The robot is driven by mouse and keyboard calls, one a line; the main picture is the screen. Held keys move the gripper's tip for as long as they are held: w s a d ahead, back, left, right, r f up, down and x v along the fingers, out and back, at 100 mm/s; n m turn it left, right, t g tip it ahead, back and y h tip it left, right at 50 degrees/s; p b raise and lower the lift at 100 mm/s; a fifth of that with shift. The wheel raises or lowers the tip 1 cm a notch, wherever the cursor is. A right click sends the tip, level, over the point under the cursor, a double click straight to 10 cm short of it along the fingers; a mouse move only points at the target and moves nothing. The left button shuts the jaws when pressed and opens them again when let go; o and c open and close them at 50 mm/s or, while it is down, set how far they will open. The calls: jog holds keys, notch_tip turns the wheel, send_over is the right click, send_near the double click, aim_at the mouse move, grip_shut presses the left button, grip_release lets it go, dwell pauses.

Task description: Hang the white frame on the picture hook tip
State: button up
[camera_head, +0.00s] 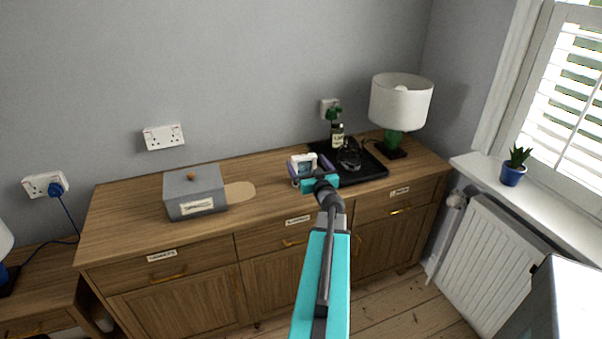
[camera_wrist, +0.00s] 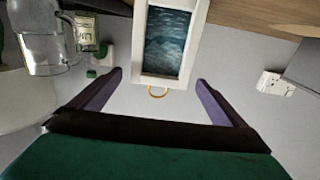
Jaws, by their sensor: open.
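The white frame (camera_head: 303,164) holds a blue picture and stands on the wooden sideboard near the tray's left edge. In the wrist view the white frame (camera_wrist: 166,43) appears upside down, with a brass ring (camera_wrist: 158,92) at its top end. My gripper (camera_head: 309,163) is over the sideboard at the frame. In the wrist view my gripper (camera_wrist: 160,77) is open, its purple fingers on either side of the frame with visible gaps. Whether the fingers reach level with the frame in depth is hard to tell. I see no picture hook in either view.
A black tray (camera_head: 371,174) with a glass jug (camera_head: 349,155) and a bottle (camera_head: 337,135) lies right of the frame. A lamp (camera_head: 401,100) stands behind it. A grey box (camera_head: 194,192) is at left.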

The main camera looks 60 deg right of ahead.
aim_at(305, 161)
jog(key=shift+f+x, duration=0.2)
jog(key=shift+x, duration=1.85)
jog(key=c, duration=1.3)
